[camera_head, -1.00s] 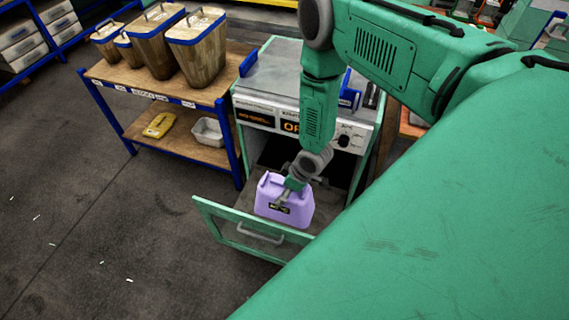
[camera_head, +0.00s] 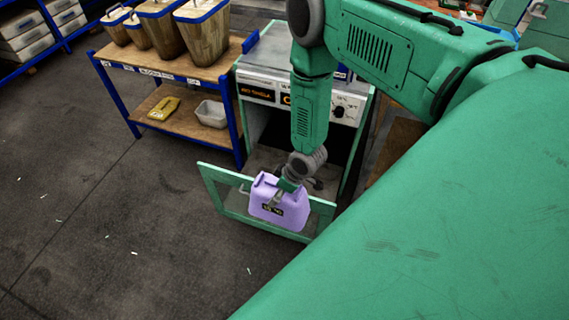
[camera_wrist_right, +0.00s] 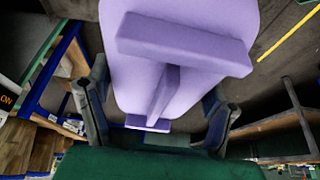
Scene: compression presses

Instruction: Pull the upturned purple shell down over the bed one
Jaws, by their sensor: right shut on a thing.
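A purple shell (camera_head: 284,212) with a dark label hangs from my right gripper (camera_head: 277,194), in front of the press's opening. In the right wrist view the shell (camera_wrist_right: 185,85) fills the upper middle, with a raised bar and a rib on the face towards me. The right gripper's fingers (camera_wrist_right: 158,115) stand on either side of its near end and are shut on it. The shell covers part of the green-framed front panel (camera_head: 214,190) of the press. I see no second purple shell and cannot make out the bed one. My left gripper is not in view.
The press (camera_head: 256,92) has a dark opening below its controls. A blue-framed bench (camera_head: 222,72) at left holds wooden bins, a yellow item (camera_head: 163,108) and a grey tub (camera_head: 211,114). My green arm blocks the right side.

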